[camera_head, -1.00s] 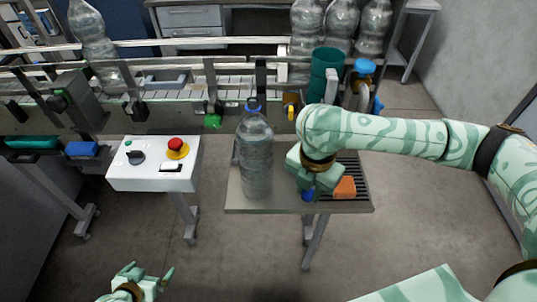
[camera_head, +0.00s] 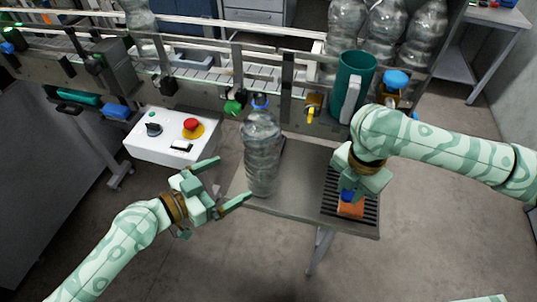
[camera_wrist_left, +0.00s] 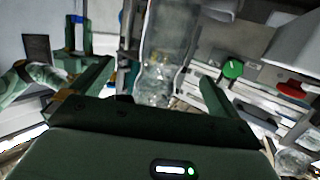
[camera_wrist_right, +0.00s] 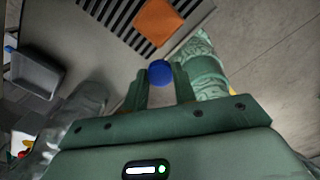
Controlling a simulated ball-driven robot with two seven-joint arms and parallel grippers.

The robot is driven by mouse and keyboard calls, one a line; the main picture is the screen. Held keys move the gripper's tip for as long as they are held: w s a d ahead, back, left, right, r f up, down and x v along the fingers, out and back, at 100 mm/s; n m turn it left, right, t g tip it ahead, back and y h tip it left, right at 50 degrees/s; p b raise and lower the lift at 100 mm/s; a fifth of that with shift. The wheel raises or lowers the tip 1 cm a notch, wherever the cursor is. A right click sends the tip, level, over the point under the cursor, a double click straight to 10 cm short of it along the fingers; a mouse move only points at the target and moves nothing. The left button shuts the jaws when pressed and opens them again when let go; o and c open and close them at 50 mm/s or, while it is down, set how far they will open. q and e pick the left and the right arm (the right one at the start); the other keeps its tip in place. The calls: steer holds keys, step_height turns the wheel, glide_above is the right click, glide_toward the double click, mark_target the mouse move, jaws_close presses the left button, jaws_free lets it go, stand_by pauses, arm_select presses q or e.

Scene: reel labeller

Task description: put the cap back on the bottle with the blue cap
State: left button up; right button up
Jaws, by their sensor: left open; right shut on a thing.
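The clear bottle (camera_head: 262,160) stands upright at the left of the small grey table. My right gripper (camera_head: 349,188) is shut on a blue cap (camera_wrist_right: 160,73), above the table's slatted grid. My left gripper (camera_head: 232,180) is open, its fingers pointing at the bottle from the left, apart from it in the head view. In the left wrist view the bottle (camera_wrist_left: 166,45) shows beyond and between the open fingers.
An orange block (camera_head: 351,210) lies on the slatted grid (camera_head: 330,205), close to the held cap. A control box (camera_head: 165,148) with a red button is left. The conveyor (camera_head: 200,70) runs along the back.

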mark_target(249, 167)
arm_select(q)
steer(key=shift+a, duration=0.25)
arm_select(e)
steer(key=shift+a, duration=0.2)
steer(key=shift+d+r, duration=0.1)
arm_select(q)
steer(key=p+x, duration=0.1)
steer(key=x, duration=0.6)
arm_select(e)
steer(key=shift+r, duration=0.55)
